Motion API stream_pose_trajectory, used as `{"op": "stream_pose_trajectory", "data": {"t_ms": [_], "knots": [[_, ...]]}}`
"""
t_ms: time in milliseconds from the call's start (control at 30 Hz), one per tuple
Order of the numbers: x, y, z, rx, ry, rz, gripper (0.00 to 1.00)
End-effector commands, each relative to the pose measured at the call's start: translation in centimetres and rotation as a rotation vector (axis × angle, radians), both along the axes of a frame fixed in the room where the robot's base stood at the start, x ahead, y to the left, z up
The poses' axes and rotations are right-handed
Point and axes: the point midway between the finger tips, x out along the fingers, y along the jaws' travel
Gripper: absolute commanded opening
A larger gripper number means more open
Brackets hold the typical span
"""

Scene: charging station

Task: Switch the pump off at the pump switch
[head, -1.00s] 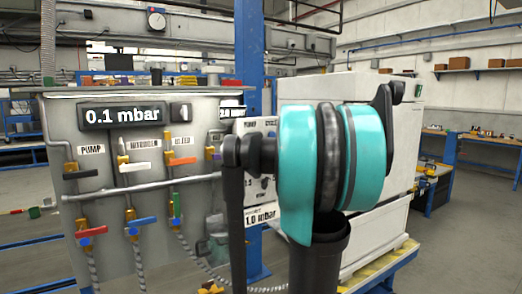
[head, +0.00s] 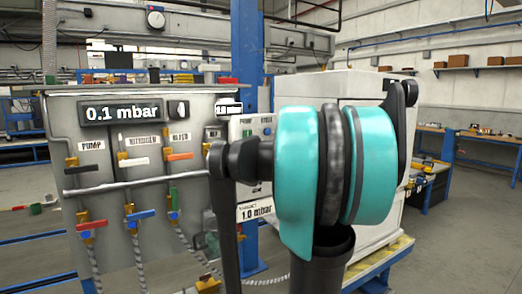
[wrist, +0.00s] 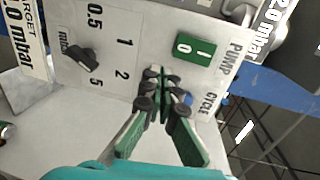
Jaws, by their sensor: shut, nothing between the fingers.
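The pump switch (wrist: 194,49) is a green rocker marked 0 and I, beside the word PUMP on a pale panel in the wrist view. I cannot tell which side of it is pressed in. My gripper (wrist: 160,74) is shut and empty, with its green-backed fingers pointing at the panel. Its tips appear just below and left of the switch; I cannot tell whether they touch the panel. In the head view the small control box (head: 243,190) stands behind my arm, and my gripper is hidden there.
A dark knob (wrist: 79,58) with a mbar scale lies left of the switch. The word CYCLE is to the right, near my fingers. In the head view, a grey valve panel (head: 110,235) reading 0.1 mbar stands left. A blue post (head: 250,60) rises behind.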

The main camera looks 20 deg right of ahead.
Motion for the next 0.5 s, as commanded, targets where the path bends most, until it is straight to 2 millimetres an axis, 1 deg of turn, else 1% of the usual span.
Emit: {"op": "stream_pose_trajectory", "data": {"t_ms": [33,200,300,400,500], "knots": [[-0.8,-0.2,-0.1,0.001,0.0,-0.001,0.0],[-3.6,-0.8,-0.5,0.001,-0.001,-0.002,0.0],[-5.0,-1.0,-0.7,0.001,0.0,-0.001,0.0],[-5.8,-1.2,-0.8,0.001,0.0,-0.001,0.0],[-6.3,-1.2,-0.9,0.001,0.0,0.001,0.0]]}}
